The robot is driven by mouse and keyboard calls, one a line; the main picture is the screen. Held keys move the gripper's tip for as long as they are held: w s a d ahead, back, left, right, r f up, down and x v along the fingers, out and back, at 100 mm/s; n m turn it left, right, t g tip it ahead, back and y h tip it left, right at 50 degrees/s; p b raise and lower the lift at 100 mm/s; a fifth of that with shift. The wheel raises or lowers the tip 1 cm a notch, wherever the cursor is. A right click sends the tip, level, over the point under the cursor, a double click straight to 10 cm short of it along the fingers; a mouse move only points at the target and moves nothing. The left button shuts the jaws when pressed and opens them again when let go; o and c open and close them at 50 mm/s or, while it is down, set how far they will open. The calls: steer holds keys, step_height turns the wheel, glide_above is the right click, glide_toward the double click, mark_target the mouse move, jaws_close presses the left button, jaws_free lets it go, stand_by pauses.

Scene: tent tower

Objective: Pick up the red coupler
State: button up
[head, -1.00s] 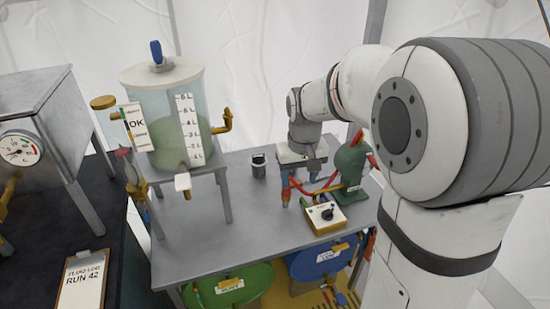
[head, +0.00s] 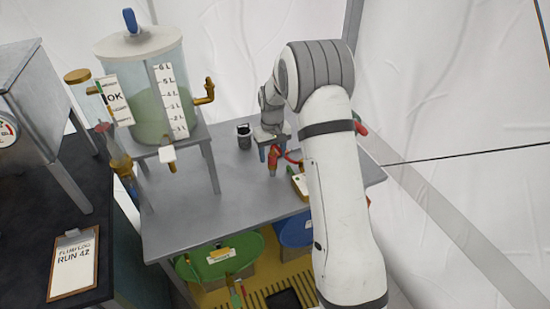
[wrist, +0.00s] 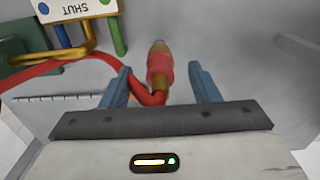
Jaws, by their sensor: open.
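The red coupler (wrist: 160,70) has a brass tip and a red hose that curves away to the left in the wrist view. It lies between the two blue-grey fingers of my gripper (wrist: 159,78), with a gap on each side. The gripper is open and holds nothing. In the head view my gripper (head: 273,153) points down over the grey table, and the coupler's red body (head: 274,160) shows by its fingers. Whether the coupler touches the tabletop is hard to tell.
A dark cup (head: 244,137) stands left of my gripper. A clear tank (head: 155,95) of green liquid stands on a raised stand further left. A panel marked SHUT (wrist: 65,12) and brass pipe are near the hose. Green (head: 220,257) and blue drums sit below the table.

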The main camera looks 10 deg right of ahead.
mark_target(272, 154)
steer(key=shift+w+f, duration=0.15)
steer(key=shift+f, duration=0.8)
steer(key=shift+w+f, duration=0.1)
steer(key=shift+f, duration=0.8)
steer(key=c, duration=1)
